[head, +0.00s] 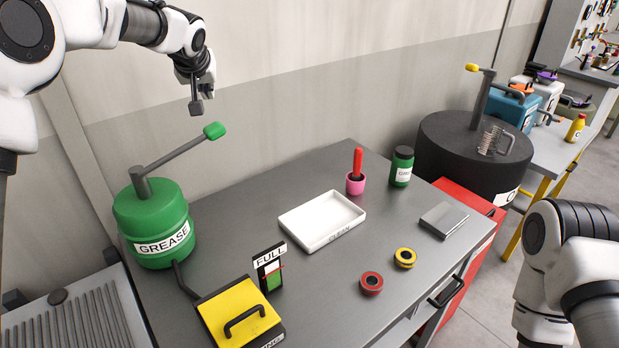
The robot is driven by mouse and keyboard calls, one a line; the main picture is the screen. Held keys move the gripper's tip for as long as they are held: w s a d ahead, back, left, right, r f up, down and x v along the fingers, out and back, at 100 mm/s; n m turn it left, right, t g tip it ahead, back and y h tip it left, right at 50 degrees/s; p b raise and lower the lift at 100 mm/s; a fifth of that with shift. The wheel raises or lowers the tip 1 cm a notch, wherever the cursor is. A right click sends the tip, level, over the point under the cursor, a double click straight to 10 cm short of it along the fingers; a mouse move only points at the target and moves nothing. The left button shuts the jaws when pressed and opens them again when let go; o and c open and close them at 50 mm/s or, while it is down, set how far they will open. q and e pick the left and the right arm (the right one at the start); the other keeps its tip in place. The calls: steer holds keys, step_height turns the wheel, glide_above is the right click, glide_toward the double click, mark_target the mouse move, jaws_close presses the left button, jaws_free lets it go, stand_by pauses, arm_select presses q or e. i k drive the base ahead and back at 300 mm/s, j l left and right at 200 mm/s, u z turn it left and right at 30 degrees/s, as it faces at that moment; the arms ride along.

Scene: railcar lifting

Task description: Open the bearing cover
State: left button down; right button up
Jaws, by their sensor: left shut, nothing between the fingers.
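The bearing cover (232,307) is a yellow lid with a black arched handle on a dark box at the table's front left. It appears closed. The lettering on the box's front is partly cut off by the picture's lower edge. My left gripper (197,106) is shut and empty, high above the back left of the table, well away from the cover and pointing down. My right arm shows at the right edge, but its gripper is out of view.
A green grease drum (160,222) with a raised lever (180,155) stands between my left gripper and the cover. A FULL gauge (271,269) stands just right of the cover. A white tray (300,237), red ring (371,284) and yellow ring (405,258) lie farther right.

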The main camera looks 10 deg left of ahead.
mark_target(237, 309)
steer(key=k+l, duration=0.25)
steer(key=k, duration=0.2)
steer(key=k+l, duration=0.2)
steer(key=k, duration=0.3)
steer(key=k+l, duration=0.25)
steer(key=k, duration=0.2)
